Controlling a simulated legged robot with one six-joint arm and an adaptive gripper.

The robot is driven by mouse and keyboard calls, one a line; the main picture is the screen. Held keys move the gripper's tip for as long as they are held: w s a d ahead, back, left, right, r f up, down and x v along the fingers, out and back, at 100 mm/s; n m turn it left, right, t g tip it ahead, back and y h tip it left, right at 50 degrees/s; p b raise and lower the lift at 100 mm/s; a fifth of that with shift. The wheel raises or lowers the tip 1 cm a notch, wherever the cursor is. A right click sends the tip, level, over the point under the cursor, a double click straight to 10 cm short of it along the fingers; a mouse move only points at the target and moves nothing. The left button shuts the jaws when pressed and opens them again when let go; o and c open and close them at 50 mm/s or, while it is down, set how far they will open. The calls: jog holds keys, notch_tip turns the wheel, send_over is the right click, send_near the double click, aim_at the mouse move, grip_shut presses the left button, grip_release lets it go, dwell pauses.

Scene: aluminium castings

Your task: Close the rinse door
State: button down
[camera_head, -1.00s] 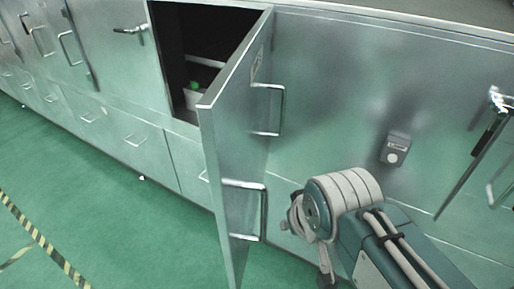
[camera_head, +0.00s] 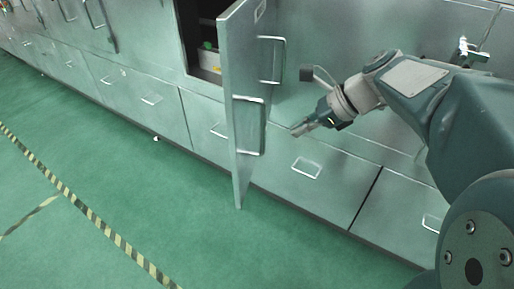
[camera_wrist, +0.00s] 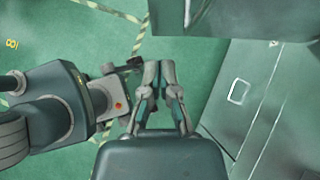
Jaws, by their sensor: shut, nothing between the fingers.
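The open metal door (camera_head: 238,105) stands swung out from the cabinet front, edge towards me, in the head view. My gripper (camera_head: 296,131) is shut and empty, to the right of the door near the lower handle, with a small gap. In the wrist view my gripper (camera_wrist: 160,75) points towards the floor, and a metal panel (camera_wrist: 225,20), seemingly the door, crosses the top.
The dark cabinet opening (camera_head: 193,38) holds a white box (camera_head: 209,60). A drawer (camera_head: 310,175) with a handle lies below my gripper. The green floor (camera_head: 110,180) with striped tape is clear left of the door.

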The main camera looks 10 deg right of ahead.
send_near(240, 149)
jog(key=shift+m, duration=0.4)
jog(key=x, duration=0.6)
jog(key=shift+s+d+f, duration=0.2)
jog(key=shift+d+f, duration=0.1)
jog(key=shift+d, duration=0.05)
jog(key=shift+w+a, duration=0.2)
jog(key=shift+a, duration=0.4)
jog(key=shift+a, duration=0.1)
